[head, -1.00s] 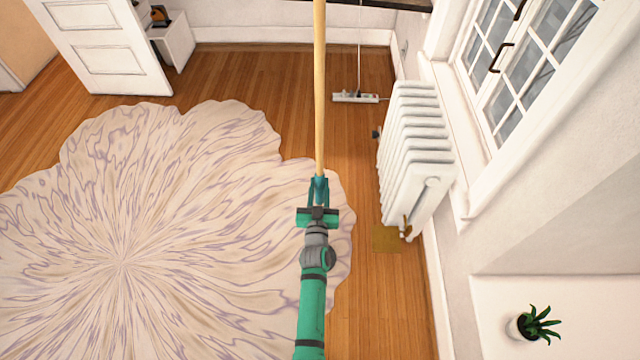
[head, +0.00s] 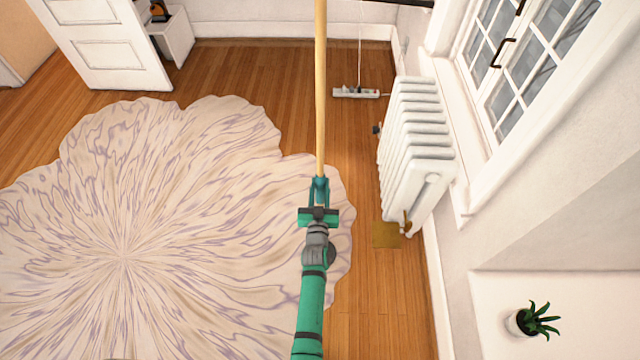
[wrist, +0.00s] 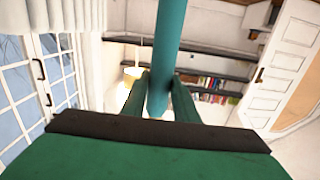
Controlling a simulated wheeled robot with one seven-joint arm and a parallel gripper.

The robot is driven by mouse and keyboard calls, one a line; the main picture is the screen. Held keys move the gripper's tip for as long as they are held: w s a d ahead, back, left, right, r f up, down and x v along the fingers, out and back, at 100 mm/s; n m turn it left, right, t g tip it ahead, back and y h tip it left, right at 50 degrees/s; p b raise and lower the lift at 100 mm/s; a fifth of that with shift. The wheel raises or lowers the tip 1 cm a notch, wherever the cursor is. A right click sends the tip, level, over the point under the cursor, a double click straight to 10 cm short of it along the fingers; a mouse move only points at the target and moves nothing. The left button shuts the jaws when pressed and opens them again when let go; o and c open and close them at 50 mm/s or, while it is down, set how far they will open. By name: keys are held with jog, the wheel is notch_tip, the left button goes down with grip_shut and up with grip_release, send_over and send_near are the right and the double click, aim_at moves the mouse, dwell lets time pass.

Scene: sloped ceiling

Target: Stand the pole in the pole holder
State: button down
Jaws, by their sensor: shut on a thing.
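The pole (head: 320,95) is a long, light wooden rod. In the head view it runs from my gripper up past the top edge, so its far end is out of view. My gripper (head: 319,184) is shut on its near end, above the floor at the rug's right edge. In the wrist view a teal section of the pole (wrist: 168,45) passes between the two fingers of my gripper (wrist: 159,100).
A pale patterned rug (head: 120,220) covers the left floor. A white radiator (head: 412,150) stands by the window at right, with a brownish square (head: 386,236) on the floor below it. A power strip (head: 355,92) lies farther back. A potted plant (head: 535,320) is lower right.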

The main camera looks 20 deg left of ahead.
aim_at(320, 197)
jog(key=shift+a+f, duration=0.1)
jog(key=shift+f, duration=0.4)
jog(key=shift+d+f, duration=0.2)
jog(key=shift+f, duration=0.7)
jog(key=shift+s+a+f, duration=0.1)
jog(key=shift+a+f, duration=0.05)
jog(key=shift+f, duration=1.4)
